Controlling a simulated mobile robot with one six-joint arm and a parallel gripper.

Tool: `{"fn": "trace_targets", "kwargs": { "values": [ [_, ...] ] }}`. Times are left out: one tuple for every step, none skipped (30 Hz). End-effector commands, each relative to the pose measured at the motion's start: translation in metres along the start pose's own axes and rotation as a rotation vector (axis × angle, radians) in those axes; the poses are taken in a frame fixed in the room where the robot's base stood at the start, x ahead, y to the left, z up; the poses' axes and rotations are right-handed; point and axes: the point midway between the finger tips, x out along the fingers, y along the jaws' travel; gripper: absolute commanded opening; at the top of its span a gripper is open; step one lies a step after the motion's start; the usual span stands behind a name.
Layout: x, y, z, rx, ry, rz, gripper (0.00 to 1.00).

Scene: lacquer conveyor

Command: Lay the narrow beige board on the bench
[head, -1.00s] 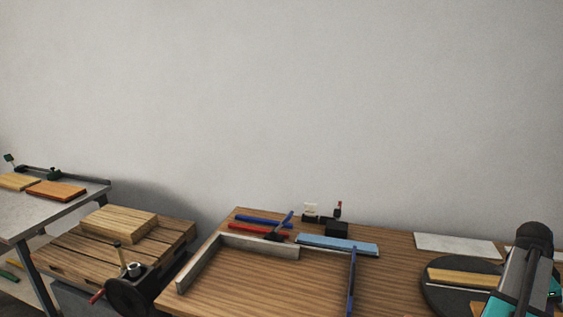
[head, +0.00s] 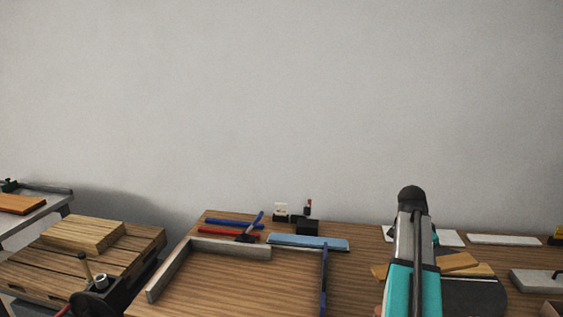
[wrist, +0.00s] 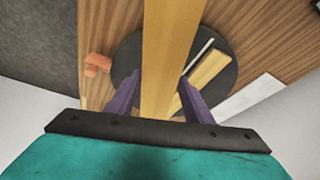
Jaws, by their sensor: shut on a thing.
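A narrow beige board (wrist: 170,50) is between the purple fingers of my gripper (wrist: 161,82) in the wrist view, running lengthwise away from the wrist. My gripper is shut on it above a dark round disc (wrist: 130,55). In the head view my arm hides the gripper; pieces of beige board (head: 458,262) show on both sides of the arm. A second beige board (wrist: 209,70) lies on the disc beside a thin pale strip. The wooden bench (head: 235,290) extends left of my arm, with a grey L-shaped fence (head: 170,272) on it.
A blue bar (head: 323,280) bounds the right of the fenced bench area, which is otherwise clear. A light-blue block (head: 307,242), red and blue bars and small black fixtures stand behind. White panels (head: 505,239) lie at the back right. A pallet with a wooden block (head: 82,235) is at left.

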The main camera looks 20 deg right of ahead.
Motion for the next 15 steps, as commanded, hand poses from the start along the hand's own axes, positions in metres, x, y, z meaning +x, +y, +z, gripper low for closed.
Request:
{"fn": "trace_targets", "kwargs": {
  "values": [
    [-0.007, -0.009, 0.011, -0.021, 0.001, -0.01, 0.17],
    [-0.01, -0.014, 0.017, -0.032, 0.001, -0.014, 0.17],
    [-0.015, -0.02, 0.026, -0.047, 0.001, -0.021, 0.17],
    [-0.018, -0.024, 0.032, -0.058, 0.001, -0.025, 0.17],
    [-0.022, -0.029, 0.038, -0.07, 0.001, -0.03, 0.17],
    [-0.026, -0.034, 0.047, -0.085, 0.001, -0.036, 0.17],
    [-0.03, -0.038, 0.054, -0.096, 0.001, -0.041, 0.17],
    [-0.033, -0.042, 0.06, -0.109, 0.001, -0.046, 0.17],
    [-0.038, -0.047, 0.069, -0.125, 0.001, -0.052, 0.17],
    [-0.042, -0.051, 0.076, -0.138, 0.001, -0.058, 0.17],
    [-0.045, -0.055, 0.083, -0.151, 0.001, -0.063, 0.17],
    [-0.05, -0.06, 0.092, -0.169, 0.001, -0.07, 0.17],
    [-0.053, -0.063, 0.099, -0.182, 0.001, -0.076, 0.17],
    [-0.057, -0.066, 0.106, -0.195, 0.001, -0.081, 0.17],
    [-0.062, -0.071, 0.115, -0.214, 0.001, -0.089, 0.17]
  ]
}}
